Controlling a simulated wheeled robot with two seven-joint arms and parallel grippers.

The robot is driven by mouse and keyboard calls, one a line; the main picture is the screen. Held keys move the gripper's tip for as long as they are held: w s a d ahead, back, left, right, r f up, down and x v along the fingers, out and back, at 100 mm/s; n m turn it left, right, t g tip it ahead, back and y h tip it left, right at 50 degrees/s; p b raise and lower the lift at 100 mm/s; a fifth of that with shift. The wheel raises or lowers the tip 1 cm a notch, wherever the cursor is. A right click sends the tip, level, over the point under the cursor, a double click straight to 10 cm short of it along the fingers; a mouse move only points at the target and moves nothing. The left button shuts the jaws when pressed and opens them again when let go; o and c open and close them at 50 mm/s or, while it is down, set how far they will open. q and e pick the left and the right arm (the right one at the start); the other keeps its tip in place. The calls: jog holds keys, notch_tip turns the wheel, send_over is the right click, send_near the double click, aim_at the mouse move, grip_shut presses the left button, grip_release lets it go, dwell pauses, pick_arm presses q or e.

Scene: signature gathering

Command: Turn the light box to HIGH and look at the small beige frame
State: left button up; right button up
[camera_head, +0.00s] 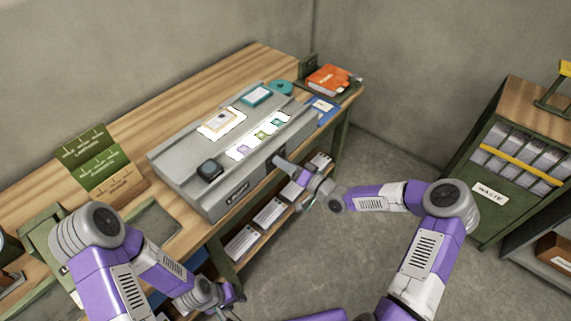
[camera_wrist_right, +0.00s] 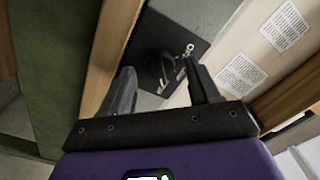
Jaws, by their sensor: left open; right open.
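The small beige frame (camera_head: 220,121) lies on the upper lit panel. Several small coloured pieces lie on the lower lit strip. My left gripper (camera_head: 236,295) is low in front of the table, open.
A green stepped rack (camera_head: 88,158) stands left on the table. A teal-framed item (camera_head: 256,95), a teal round item (camera_head: 281,87) and an orange book (camera_head: 330,78) are at the far end. Papers lie on the shelf below.

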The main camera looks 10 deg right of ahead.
jog(key=p+v, duration=0.1)
jog(key=v, duration=0.6)
jog(key=shift+s+d, duration=0.15)
jog(key=shift+s, duration=0.05)
jog(key=s+a+f+g+h, duration=0.3)
jog(key=s+a+f+g, duration=0.4)
jog(key=f, duration=0.5)
jog(key=s+f+g+h, duration=0.2)
jog(key=s+f+g, duration=0.1)
jog(key=s, duration=0.6)
jog(key=s+a+f+g+h+p, duration=0.1)
jog(key=s+f+g, duration=0.2)
jog(key=s, duration=0.6)
notch_tip(320, 180, down, 3)
jog(key=shift+s+a+r+g+h, duration=0.2)
jog(key=shift+a+r+g+h, duration=0.1)
jog(key=shift+g+h, duration=0.1)
dwell(1.5)
